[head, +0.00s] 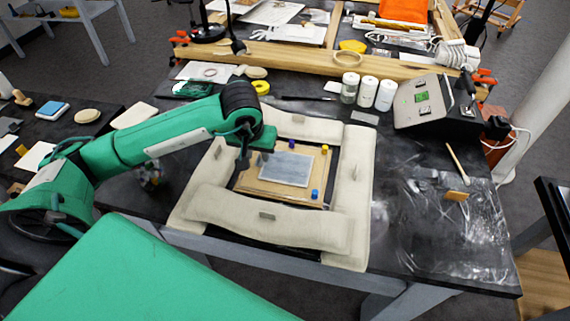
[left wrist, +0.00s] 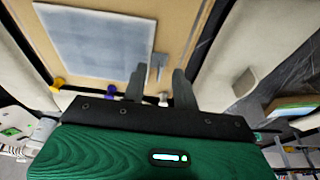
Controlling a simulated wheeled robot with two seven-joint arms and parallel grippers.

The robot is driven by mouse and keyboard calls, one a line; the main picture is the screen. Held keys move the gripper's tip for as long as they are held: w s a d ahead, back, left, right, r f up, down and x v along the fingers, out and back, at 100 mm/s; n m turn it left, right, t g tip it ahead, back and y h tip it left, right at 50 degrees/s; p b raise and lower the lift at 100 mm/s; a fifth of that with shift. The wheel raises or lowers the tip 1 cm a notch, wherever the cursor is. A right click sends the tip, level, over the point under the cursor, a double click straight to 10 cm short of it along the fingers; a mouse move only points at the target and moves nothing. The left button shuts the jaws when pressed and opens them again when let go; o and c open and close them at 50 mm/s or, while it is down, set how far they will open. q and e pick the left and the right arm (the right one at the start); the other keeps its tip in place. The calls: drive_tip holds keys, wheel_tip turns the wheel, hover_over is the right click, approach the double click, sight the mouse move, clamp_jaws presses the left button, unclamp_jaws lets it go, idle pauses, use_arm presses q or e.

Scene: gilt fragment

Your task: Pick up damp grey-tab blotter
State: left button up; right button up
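The blotter (head: 287,168) is a flat grey-blue rectangle lying on a tan board (head: 251,184) inside a frame of cream padded bolsters. It also shows in the left wrist view (left wrist: 95,42). A small grey tab (left wrist: 157,62) sticks out by its edge in that view. My left gripper (head: 247,162) is low over the left side of the board, beside the blotter. In the left wrist view its two fingers (left wrist: 159,75) are apart, with the tab appearing in the gap. I cannot tell whether they touch it. My right gripper is out of view.
Cream bolsters (head: 265,218) surround the board. Purple (head: 292,144), yellow (head: 325,148) and blue (head: 315,194) pegs stand around the blotter. White jars (head: 367,91) and a sloped grey panel (head: 423,101) stand behind. A brush (head: 457,195) lies at right on the dark table.

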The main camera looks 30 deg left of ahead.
use_arm(q)
drive_tip(key=shift+f, duration=0.2)
clamp_jaws()
drive_tip(key=shift+r, duration=0.15)
